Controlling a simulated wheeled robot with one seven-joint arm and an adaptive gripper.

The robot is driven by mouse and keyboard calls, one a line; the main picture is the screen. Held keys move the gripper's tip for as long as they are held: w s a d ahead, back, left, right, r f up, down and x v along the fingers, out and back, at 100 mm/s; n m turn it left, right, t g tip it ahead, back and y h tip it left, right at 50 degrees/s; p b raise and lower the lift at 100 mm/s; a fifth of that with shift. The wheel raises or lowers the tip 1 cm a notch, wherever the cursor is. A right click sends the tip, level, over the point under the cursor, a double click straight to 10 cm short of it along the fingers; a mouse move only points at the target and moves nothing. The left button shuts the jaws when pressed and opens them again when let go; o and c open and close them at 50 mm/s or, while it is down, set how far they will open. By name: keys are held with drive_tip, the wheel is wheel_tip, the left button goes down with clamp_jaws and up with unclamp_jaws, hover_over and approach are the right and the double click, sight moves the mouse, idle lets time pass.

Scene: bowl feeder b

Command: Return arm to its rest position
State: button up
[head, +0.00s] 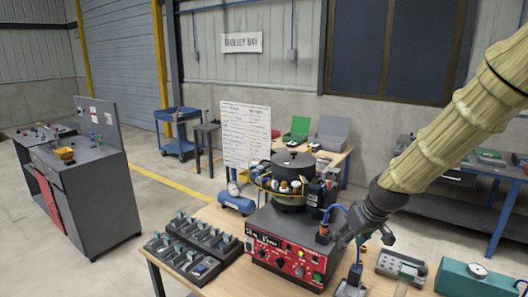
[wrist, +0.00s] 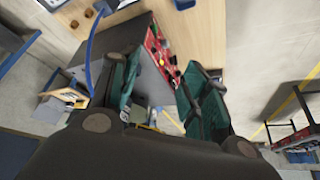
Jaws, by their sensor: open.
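My arm reaches in from the upper right of the head view in a pale ribbed sleeve. My gripper (head: 362,240) is at its lower end, over the right side of the bowl feeder (head: 292,180) and its red-fronted control box (head: 285,262). In the wrist view my gripper (wrist: 163,85) shows two teal-lined fingers spread apart, with nothing held between them. Part of the red control panel (wrist: 157,55) shows beyond the fingers. I cannot tell how close the fingertips are to the box.
The wooden table (head: 215,213) carries black trays (head: 190,250) on the left. A grey metal fixture (head: 400,266) and a teal box (head: 475,280) stand on the right. A white printed board (head: 245,135) rises behind. Open floor lies left of the table.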

drive_tip(key=s+f+m+g+b, duration=0.1)
drive_tip(key=s+f+b, duration=0.1)
drive_tip(key=s+f, duration=0.65)
drive_tip(key=s+a+f+m+g+h+b, duration=0.1)
drive_tip(key=s+f, duration=0.2)
drive_tip(key=f, duration=1.1)
drive_tip(key=s+f+g+b, duration=0.15)
drive_tip(key=s+f, duration=0.35)
drive_tip(key=f, duration=0.7)
drive_tip(key=s+f+m+b, duration=0.1)
drive_tip(key=s+f+b, duration=0.1)
drive_tip(key=s+f, duration=0.6)
drive_tip(key=s+f+m+g+h+b, duration=0.1)
drive_tip(key=s+f, duration=0.7)
drive_tip(key=s, duration=0.9)
drive_tip(key=shift+f+b, duration=0.35)
drive_tip(key=shift+b, duration=0.25)
drive_tip(key=shift+a+g, duration=0.1)
drive_tip(key=shift+g, duration=0.15)
